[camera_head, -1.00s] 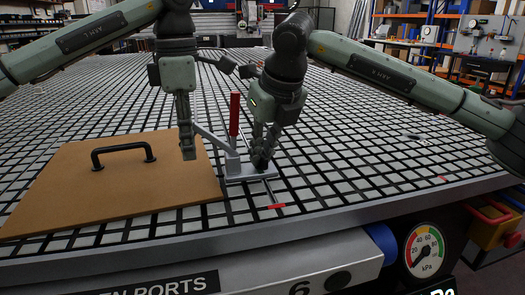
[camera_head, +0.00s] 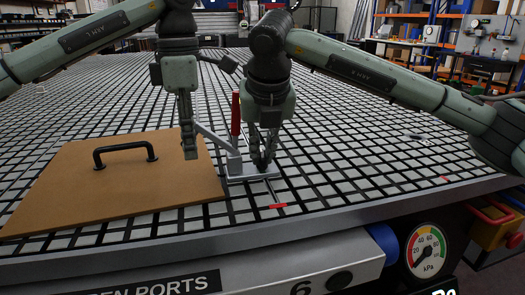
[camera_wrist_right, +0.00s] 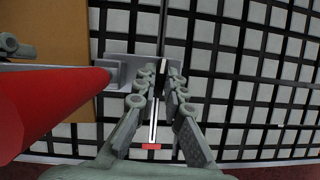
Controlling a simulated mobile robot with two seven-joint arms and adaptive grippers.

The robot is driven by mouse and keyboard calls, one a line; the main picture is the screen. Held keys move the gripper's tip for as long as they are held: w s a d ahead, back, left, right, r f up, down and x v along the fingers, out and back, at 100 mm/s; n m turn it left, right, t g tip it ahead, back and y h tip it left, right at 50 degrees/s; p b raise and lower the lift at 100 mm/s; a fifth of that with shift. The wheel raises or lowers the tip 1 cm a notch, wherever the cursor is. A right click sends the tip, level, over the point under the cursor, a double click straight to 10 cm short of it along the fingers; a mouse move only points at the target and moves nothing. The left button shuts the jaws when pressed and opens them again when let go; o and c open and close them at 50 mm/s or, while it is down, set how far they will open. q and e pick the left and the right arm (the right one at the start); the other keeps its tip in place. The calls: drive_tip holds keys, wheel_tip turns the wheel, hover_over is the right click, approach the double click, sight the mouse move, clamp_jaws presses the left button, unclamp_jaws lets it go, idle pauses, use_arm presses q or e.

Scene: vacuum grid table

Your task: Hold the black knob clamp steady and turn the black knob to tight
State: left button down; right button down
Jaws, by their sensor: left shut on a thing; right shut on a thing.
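The knob clamp (camera_head: 236,171) has a grey base, a slanted grey arm and an upright red lever (camera_head: 235,113). It stands beside the right edge of the brown board. In the right wrist view, its base (camera_wrist_right: 118,73) and the large red lever (camera_wrist_right: 45,105) show at left. My left gripper (camera_head: 189,155) points down and is shut at the clamp's grey arm; the exact contact is hidden. My right gripper (camera_head: 263,168) points down over the right end of the base, shut on the black knob, which its fingers mostly hide. The right fingertips also show in the wrist view (camera_wrist_right: 159,75).
The brown board (camera_head: 110,195) with a black handle (camera_head: 124,148) lies at left on the grid table (camera_head: 350,165). The grid to the right is clear. A pressure gauge (camera_head: 425,251) is on the table's front.

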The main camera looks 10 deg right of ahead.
drive_tip(key=c, duration=1.6)
unclamp_jaws()
drive_tip(key=shift+r, duration=0.15)
drive_tip(key=v, duration=1.2)
drive_tip(key=shift+o, duration=0.6)
drive_tip(key=shift+s, duration=0.1)
